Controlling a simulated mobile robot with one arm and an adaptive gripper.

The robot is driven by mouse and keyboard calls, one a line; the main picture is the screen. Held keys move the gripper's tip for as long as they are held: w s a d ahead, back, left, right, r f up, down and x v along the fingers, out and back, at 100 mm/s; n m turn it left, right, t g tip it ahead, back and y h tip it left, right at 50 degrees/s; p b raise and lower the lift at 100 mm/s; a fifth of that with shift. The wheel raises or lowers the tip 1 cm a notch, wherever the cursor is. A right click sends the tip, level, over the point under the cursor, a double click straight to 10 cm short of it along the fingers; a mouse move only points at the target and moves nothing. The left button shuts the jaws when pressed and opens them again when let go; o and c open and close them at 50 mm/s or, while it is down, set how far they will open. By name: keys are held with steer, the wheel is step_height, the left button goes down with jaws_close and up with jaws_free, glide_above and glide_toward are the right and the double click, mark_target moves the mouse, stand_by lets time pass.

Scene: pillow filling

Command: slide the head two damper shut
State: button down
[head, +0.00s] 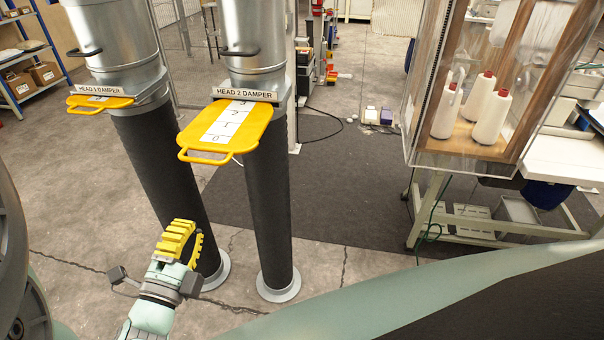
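The head 2 damper (232,125) is a flat yellow plate with a white numbered scale. It sticks well out toward me from the slot under the metal duct labelled HEAD 2 DAMPER. Its loop handle (203,158) is at the near left end. My gripper (180,240) is below and to the left of that handle, apart from it, with yellow ribbed fingers pointing up. The fingers overlap in this view, so I cannot see the gap between them. Nothing shows held in them.
The head 1 damper (98,103) sits at the left, with only a short part of its plate showing. Two dark ducts (268,215) run down to the floor. A clear cabinet (480,85) with white cones stands on a cart at right. Dark matting (345,180) lies clear between.

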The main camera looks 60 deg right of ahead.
steer(key=f, duration=0.1)
steer(key=p, duration=0.9)
glide_toward(250, 129)
steer(key=shift+m, duration=0.3)
steer(key=shift+s+a+r, duration=0.1)
steer(key=shift+s+a, duration=0.1)
steer(key=shift+a, duration=1.3)
steer(key=shift+s+a+r, duration=0.15)
steer(key=shift+a, duration=1.3)
steer(key=w+d+b, duration=0.2)
steer(key=d+b, duration=0.3)
steer(key=w+d+b, duration=0.2)
steer(key=d+b, duration=0.3)
steer(key=w+d+b, duration=0.2)
steer(key=d+b, duration=0.3)
steer(key=b, duration=0.1)
steer(key=shift+w+d+f, duration=0.1)
steer(key=shift+d+f, duration=0.15)
steer(key=shift+d, duration=0.1)
steer(key=shift+b+x, duration=0.8)
steer(key=shift+x, duration=0.1)
steer(key=shift+f, duration=0.1)
